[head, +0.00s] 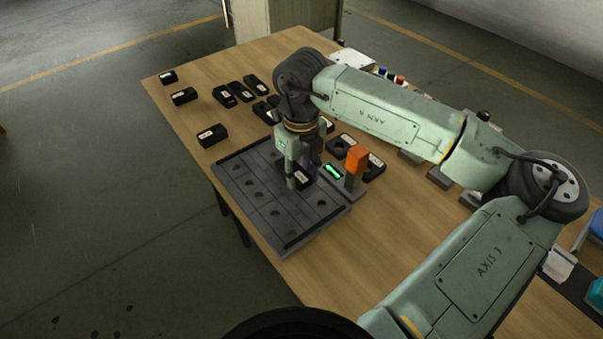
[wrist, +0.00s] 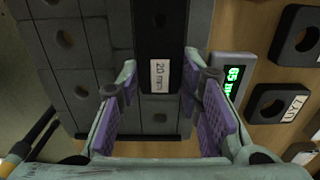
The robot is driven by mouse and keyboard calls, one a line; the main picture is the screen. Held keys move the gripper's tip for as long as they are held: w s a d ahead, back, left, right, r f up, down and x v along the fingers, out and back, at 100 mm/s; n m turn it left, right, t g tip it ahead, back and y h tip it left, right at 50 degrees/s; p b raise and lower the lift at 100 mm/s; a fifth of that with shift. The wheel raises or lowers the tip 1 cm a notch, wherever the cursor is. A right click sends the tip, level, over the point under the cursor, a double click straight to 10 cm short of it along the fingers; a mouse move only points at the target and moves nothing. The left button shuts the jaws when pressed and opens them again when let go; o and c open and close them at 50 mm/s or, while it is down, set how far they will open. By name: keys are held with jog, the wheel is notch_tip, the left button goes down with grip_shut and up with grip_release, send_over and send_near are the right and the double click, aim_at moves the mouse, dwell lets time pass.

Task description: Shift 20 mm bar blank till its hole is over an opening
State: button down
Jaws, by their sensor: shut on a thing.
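The 20 mm bar blank is a black block with a white "20 mm" label (wrist: 159,52); it lies along the grey plate (wrist: 93,50) between the purple-padded fingers of my gripper (wrist: 160,84). My gripper is shut on the bar blank. In the head view my gripper (head: 298,174) reaches down over the far right part of the plate (head: 262,205), and the bar shows only in part. The plate has several round openings; one opening (wrist: 64,39) is left of the bar. Whether the bar's hole lies over an opening cannot be told.
A small green-lit display (head: 333,171) and an orange-topped post (head: 356,160) stand close right of my gripper. Several black blocks (head: 212,135) with labels lie on the wooden table beyond the plate. The table's left edge is near the plate.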

aim_at(300, 177)
jog(key=c, duration=1.1)
grip_release()
jog(key=shift+o, duration=0.2)
notch_tip(300, 177, up, 12)
